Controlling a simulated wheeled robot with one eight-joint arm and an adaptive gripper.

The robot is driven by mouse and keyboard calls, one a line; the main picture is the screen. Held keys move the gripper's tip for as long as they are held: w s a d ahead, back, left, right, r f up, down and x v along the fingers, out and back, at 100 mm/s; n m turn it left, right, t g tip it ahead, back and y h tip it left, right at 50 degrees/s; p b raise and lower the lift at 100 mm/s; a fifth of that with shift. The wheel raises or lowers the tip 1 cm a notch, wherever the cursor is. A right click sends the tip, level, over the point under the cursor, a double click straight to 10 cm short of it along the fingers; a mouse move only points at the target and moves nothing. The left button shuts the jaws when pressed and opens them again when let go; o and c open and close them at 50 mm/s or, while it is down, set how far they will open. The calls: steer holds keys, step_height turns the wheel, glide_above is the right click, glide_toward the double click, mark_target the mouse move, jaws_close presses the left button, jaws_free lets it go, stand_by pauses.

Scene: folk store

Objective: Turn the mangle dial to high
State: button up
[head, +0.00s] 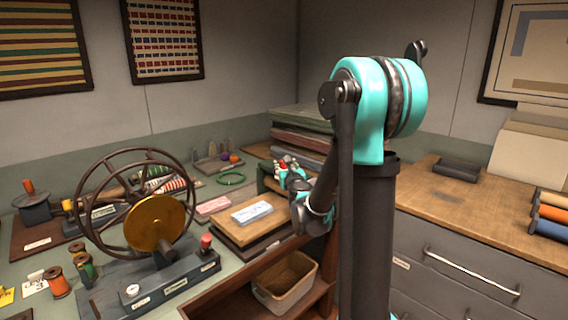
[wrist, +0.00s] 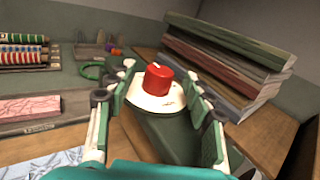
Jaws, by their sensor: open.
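A red dial knob (wrist: 158,79) with a small pale mark on its top sits on a round white plate (wrist: 150,102) in the wrist view. The plate is on a dark green housing (wrist: 165,138). My gripper (wrist: 162,73) is open, with one finger on each side of the knob. I cannot tell whether the fingers touch it. In the head view my gripper (head: 288,166) is at the green housing (head: 268,184) beside the book stack. My arm and gripper mostly hide the knob there, and I cannot read any setting marks on the plate.
A stack of large books (wrist: 225,65) stands close behind and right of the knob. A green ring (wrist: 93,72) and thread spools (wrist: 25,50) lie to the left. A spoked wheel (head: 135,205) with a brass disc stands on the left counter. A bin (head: 286,283) sits below.

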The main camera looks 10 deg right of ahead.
steer(key=shift+w, duration=1.6)
steer(key=shift+a, duration=0.1)
jaws_close()
